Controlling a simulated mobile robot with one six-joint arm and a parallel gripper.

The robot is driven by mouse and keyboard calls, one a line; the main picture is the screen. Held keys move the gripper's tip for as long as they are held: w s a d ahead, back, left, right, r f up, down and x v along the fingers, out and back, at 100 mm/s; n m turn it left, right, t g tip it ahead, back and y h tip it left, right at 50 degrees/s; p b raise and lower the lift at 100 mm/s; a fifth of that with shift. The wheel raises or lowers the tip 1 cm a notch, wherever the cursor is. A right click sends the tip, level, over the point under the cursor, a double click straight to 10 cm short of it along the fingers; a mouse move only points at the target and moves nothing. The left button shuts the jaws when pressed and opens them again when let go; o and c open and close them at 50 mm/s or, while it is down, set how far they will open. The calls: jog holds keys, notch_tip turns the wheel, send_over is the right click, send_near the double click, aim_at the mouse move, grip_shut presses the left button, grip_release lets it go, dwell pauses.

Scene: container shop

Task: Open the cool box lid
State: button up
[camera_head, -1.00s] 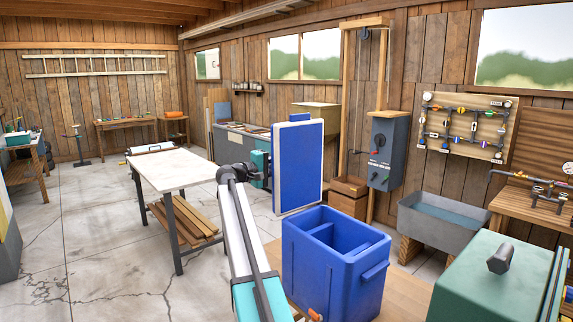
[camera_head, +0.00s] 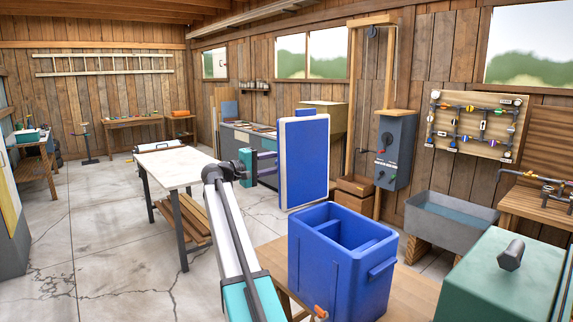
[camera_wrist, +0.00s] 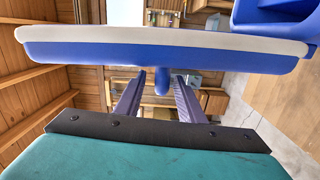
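The cool box (camera_head: 330,270) is a blue open-topped box with a divider inside, seen in the head view. Its lid (camera_head: 306,160), blue with a pale rim, stands upright at the box's far left side; I cannot tell how it joins the box. In the wrist view the lid (camera_wrist: 160,58) crosses the top, with a blue handle (camera_wrist: 162,84) sticking out of it. My gripper (camera_head: 272,163) is left of the lid, its fingers apart and pointing at it. In the wrist view the handle shows between the open fingertips (camera_wrist: 158,78), with a gap beside it.
The box stands on a wooden bench (camera_head: 413,296). A green case (camera_head: 500,285) is to its right and a grey basin (camera_head: 450,221) behind. A pale-topped table (camera_head: 172,165) stands left of my arm, with open floor further left.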

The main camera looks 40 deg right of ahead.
jog(key=a+b, duration=0.1)
jog(key=a, duration=0.6)
jog(key=shift+w, duration=0.45)
